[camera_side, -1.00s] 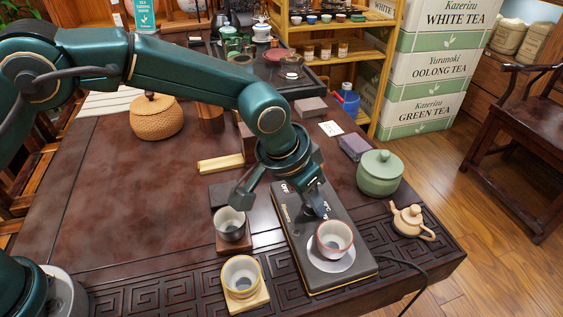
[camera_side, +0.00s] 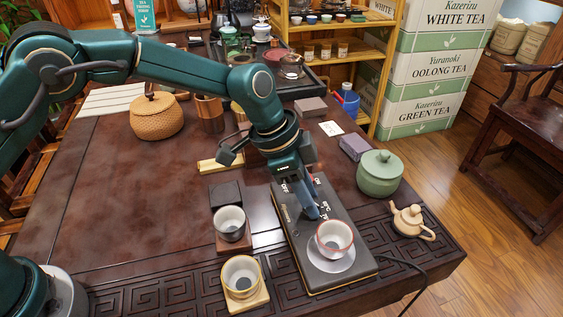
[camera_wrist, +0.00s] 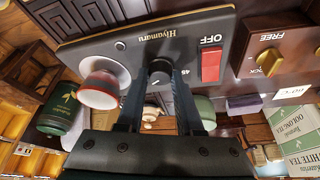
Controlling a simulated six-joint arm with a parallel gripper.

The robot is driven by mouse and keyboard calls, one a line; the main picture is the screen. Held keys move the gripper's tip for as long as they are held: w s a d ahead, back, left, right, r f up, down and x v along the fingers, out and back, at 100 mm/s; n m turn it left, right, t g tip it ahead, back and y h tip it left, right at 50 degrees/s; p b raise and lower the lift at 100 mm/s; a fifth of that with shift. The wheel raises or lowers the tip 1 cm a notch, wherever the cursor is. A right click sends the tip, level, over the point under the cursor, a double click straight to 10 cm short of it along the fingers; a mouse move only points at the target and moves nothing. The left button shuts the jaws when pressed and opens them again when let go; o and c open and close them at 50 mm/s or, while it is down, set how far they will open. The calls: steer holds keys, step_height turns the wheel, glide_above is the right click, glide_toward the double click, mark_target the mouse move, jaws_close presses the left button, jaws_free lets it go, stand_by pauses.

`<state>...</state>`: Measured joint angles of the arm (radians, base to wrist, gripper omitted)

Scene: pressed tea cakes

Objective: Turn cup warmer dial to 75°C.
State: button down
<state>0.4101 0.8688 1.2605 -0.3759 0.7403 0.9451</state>
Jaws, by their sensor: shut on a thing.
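The cup warmer (camera_side: 350,277) is a long black slab near the table's front right, with a white cup (camera_side: 334,238) with a reddish rim on its round pale plate. Its dark dial (camera_wrist: 160,70) stands between the plate and the red switch (camera_wrist: 211,65) marked OFF in the wrist view. My gripper (camera_side: 317,212) points down at the warmer behind the cup. In the wrist view my gripper (camera_wrist: 158,88) has its two fingers on either side of the dial, shut on it. A 45 mark shows beside the dial; the other marks there are hidden, and I cannot tell the setting.
Two cups stand left of the warmer: a grey one (camera_side: 229,222) and a yellow-rimmed one (camera_side: 241,274). A green lidded jar (camera_side: 380,174) and a small teapot (camera_side: 410,221) stand right. A cable runs from the warmer. The table's left middle is clear.

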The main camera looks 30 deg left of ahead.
mark_target(296, 209)
steer(key=shift+a, duration=0.1)
stand_by(0.4)
steer(key=c, duration=0.5)
jaws_free()
steer(key=shift+c, duration=0.2)
steer(key=shift+v, duration=2.55)
